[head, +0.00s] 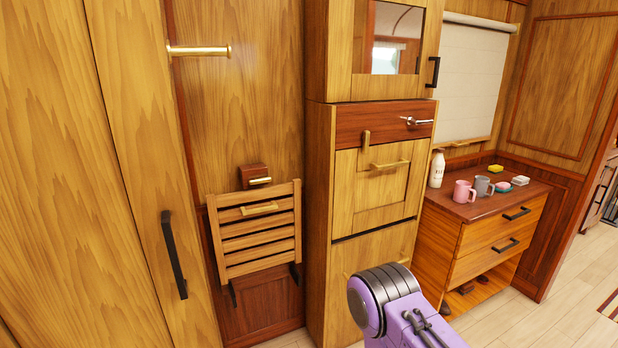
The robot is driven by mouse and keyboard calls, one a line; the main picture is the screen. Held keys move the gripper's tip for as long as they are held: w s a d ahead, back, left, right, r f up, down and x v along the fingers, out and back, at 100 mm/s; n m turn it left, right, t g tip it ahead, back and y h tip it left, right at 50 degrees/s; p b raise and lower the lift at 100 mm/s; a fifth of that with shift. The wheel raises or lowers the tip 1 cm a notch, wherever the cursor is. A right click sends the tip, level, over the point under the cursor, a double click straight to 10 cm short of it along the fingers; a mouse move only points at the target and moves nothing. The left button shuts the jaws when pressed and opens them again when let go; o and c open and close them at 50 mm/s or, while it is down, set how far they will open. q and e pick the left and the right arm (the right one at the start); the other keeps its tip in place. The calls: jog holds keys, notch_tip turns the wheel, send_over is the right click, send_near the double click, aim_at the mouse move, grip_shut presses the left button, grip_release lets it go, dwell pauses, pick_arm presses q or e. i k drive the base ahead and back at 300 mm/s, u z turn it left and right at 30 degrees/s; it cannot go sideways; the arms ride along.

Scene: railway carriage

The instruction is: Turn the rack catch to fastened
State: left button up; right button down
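The rack catch looks to be the small dark red-brown block (251,171) with a short brass lever (260,181) on the wall panel. The lever lies about level, above the top slat. Below it a slatted wooden rack (255,245) stands nearly upright against the wall, with a brass handle (259,209) near its top. Whether the catch touches the rack is too small to tell. Neither gripper is in view. A purple and black link of my arm shows at the bottom middle, well below and right of the rack.
A tall cabinet (319,220) stands right of the rack, with a wooden turn-piece (366,139) above its flap. A black door handle (174,255) is at left. Mugs (464,191) and a bottle (437,169) stand on the right counter.

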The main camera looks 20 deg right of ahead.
aim_at(252, 182)
jog(key=z, duration=0.3)
jog(key=i, duration=0.35)
jog(key=z, duration=0.45)
jog(key=k, duration=0.4)
jog(key=z, duration=1.15)
jog(key=i, duration=1)
jog(key=u, duration=0.7)
